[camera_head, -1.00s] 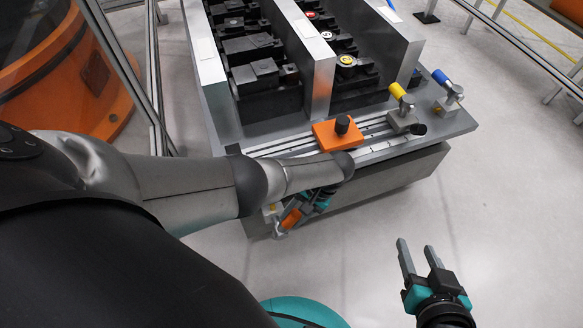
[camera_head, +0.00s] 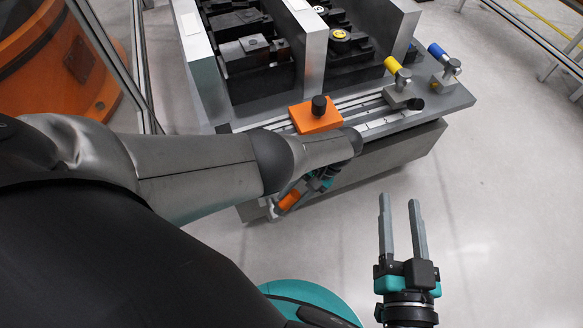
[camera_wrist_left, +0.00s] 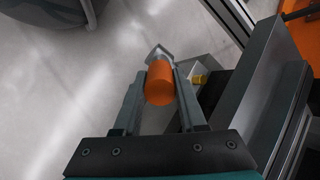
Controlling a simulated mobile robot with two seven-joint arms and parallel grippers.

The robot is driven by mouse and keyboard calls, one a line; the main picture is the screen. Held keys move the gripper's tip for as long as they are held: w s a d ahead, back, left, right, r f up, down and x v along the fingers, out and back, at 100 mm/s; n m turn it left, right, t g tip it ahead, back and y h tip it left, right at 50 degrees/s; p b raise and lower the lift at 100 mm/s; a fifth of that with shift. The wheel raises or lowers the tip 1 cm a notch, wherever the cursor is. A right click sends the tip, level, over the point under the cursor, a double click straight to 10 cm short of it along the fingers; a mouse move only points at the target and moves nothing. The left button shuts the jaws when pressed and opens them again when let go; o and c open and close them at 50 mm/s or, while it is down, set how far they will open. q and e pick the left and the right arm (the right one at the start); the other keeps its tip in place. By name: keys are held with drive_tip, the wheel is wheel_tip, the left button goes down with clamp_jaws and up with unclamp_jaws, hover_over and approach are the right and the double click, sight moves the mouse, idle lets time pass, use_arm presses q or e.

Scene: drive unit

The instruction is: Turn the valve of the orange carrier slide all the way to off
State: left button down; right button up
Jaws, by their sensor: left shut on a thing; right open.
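The orange carrier slide (camera_head: 304,120), a flat block with a black knob on top, sits on the rails at the unit's front edge. Below that edge, partly hidden by my left arm, is an orange valve handle (camera_head: 289,200). In the left wrist view the orange handle (camera_wrist_left: 160,84) lies between the two fingers of my left gripper (camera_wrist_left: 158,76), which is shut on it. A grey metal piece shows at its far end. In the head view the left gripper is mostly hidden behind my forearm. My right gripper (camera_head: 402,205) is open and empty over the floor, apart from the unit.
A yellow-handled valve (camera_head: 397,70) and a blue-handled valve (camera_head: 443,58) stand on the right of the metal ledge. Upright metal walls (camera_head: 300,50) and black parts stand behind. A yellow piece (camera_wrist_left: 199,79) shows beside the left gripper. Floor at right is free.

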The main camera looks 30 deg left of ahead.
idle(0.3)
use_arm(q)
drive_tip(key=shift+c, duration=2.3)
unclamp_jaws()
drive_tip(key=shift+w+d+r, duration=0.2)
drive_tip(key=shift+w+r, duration=0.1)
drive_tip(key=shift+r, duration=0.15)
drive_tip(key=p+v, duration=0.1)
drive_tip(key=v, duration=1.3)
drive_tip(key=shift+p, duration=0.4)
use_arm(e)
drive_tip(key=shift+w+d+f+n+g+h, duration=0.25)
drive_tip(key=shift+d+f+g, duration=0.25)
drive_tip(key=shift+g, duration=0.3)
drive_tip(key=shift+w+d+f+n+g+h, duration=0.15)
drive_tip(key=shift+w+d+f+g+h, duration=0.25)
drive_tip(key=shift+g, duration=0.4)
use_arm(q)
drive_tip(key=shift+s+r, duration=0.1)
use_arm(e)
drive_tip(key=shift+s+f, duration=0.1)
